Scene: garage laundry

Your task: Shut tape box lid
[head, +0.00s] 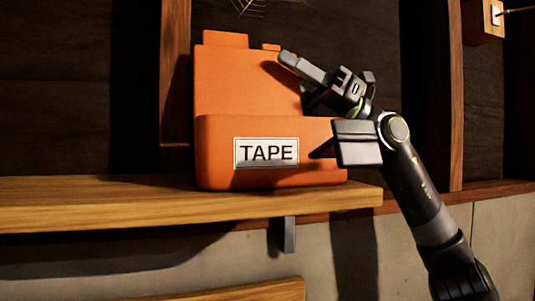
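The orange tape box (220,155) stands on a wooden shelf, with a white TAPE label (266,152) on its front. Its orange lid (235,80) is up, standing nearly upright behind the box's front part. My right gripper (290,61) reaches in from the right, its fingertips in front of the lid's upper right part. I cannot tell whether they touch the lid. The fingers overlap in this view, so their opening is unclear. No held object shows. My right arm hides the box's right end. My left gripper is out of view.
The wooden shelf (100,203) is clear to the left of the box and ends just right of it. Wooden wall studs (175,80) stand behind. A bracket (289,234) hangs below the shelf. Another wooden surface (260,291) shows at the bottom.

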